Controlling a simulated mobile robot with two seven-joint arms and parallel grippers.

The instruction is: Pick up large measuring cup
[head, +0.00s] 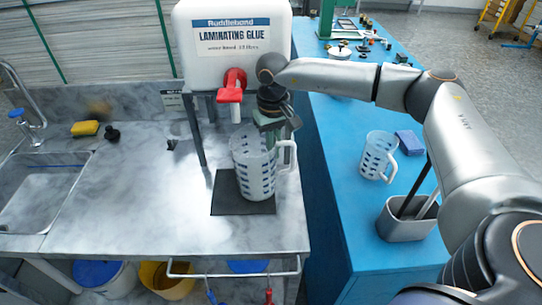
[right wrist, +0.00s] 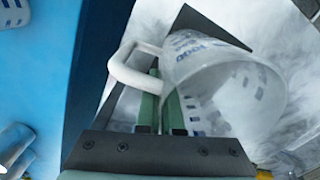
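The large measuring cup (head: 254,175) is clear with dark markings and a white handle. It stands upright on a dark mat (head: 243,206) on the marble counter, below the red tap of the glue tank. My right gripper (head: 270,128) is over the cup's rim on the handle side. In the right wrist view the cup (right wrist: 232,95) and its handle (right wrist: 125,70) are close to the green fingers (right wrist: 160,112). The fingers are close together by the handle. Whether they grip it is unclear. My left gripper is out of view.
The laminating glue tank (head: 233,60) with its red tap (head: 231,88) is just behind the cup. A second measuring cup (head: 378,157), a blue sponge (head: 410,142) and a grey bin (head: 402,226) are on the blue table (head: 335,165).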

